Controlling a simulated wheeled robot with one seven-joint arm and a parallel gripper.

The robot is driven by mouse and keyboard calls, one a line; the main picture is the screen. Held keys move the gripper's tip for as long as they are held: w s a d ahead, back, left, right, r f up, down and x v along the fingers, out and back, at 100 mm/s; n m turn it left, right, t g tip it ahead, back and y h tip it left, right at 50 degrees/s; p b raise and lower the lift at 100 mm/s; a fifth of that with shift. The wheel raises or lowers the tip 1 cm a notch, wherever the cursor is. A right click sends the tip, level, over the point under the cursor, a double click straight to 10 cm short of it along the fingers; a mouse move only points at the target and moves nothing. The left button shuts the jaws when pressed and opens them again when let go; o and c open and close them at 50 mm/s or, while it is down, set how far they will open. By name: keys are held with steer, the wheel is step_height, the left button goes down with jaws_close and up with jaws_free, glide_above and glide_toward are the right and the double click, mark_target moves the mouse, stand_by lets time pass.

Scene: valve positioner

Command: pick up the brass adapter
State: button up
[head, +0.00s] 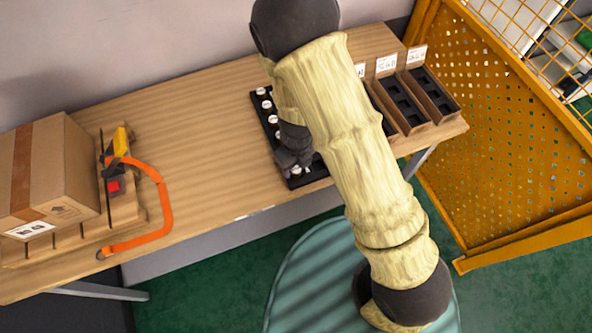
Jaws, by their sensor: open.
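I cannot make out the brass adapter for sure. A black tray (259,112) near the table's right half holds several small round pieces with pale tops, and my arm covers much of it. My gripper (294,168) points down over the front end of this tray, close to a pale-topped piece (297,171). The gripper is open. Whether it touches the piece, and what lies between its fingers, is too small to tell.
Wooden bins with black inserts (433,93) and white labels stand at the table's right end, partly behind my arm. A cardboard box (45,170), a yellow and red device (118,160) and an orange strap (160,205) are at left. The wooden table's (195,130) middle is clear. A yellow mesh fence (500,130) stands right.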

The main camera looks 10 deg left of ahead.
steer(key=shift+f, duration=0.75)
steer(key=c, duration=1.1)
